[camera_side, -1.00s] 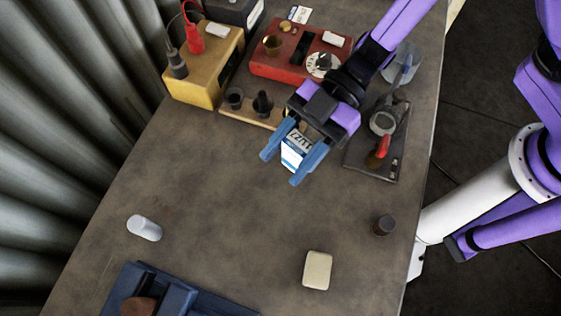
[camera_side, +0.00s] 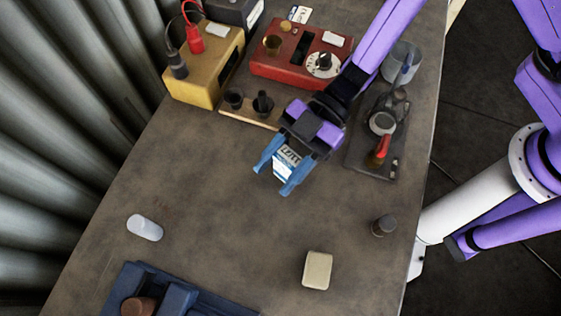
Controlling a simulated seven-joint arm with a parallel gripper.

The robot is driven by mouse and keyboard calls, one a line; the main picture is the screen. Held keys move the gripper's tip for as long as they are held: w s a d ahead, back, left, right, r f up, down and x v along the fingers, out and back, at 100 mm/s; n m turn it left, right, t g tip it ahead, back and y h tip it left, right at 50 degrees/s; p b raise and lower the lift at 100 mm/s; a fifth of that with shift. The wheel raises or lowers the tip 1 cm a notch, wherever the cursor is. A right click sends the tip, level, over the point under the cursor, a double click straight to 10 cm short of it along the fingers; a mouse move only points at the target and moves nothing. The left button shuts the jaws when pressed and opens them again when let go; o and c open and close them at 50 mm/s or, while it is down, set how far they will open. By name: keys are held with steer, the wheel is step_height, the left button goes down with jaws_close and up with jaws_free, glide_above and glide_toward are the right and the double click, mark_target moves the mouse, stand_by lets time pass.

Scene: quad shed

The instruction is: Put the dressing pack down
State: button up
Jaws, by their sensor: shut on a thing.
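The dressing pack (camera_side: 286,160) is a small white and blue packet with dark print. My gripper (camera_side: 273,179) has its two blue fingers shut on it, one on each side. The pack is between the fingers over the middle of the grey-brown table (camera_side: 215,200). I cannot tell whether its lower end touches the table top. Part of the pack is hidden by the fingers and the gripper body.
Behind are a yellow box (camera_side: 206,75), a red box (camera_side: 290,58) and a wooden strip with dark cups (camera_side: 262,104). A dark tray (camera_side: 372,160) lies to the right. A cream block (camera_side: 317,270), white cylinder (camera_side: 145,228), dark cylinder (camera_side: 384,225) and blue tray (camera_side: 180,292) are in front. The table's middle is clear.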

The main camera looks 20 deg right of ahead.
steer(key=o, duration=1)
steer(key=shift+r, duration=0.2)
steer(key=v, duration=1.2)
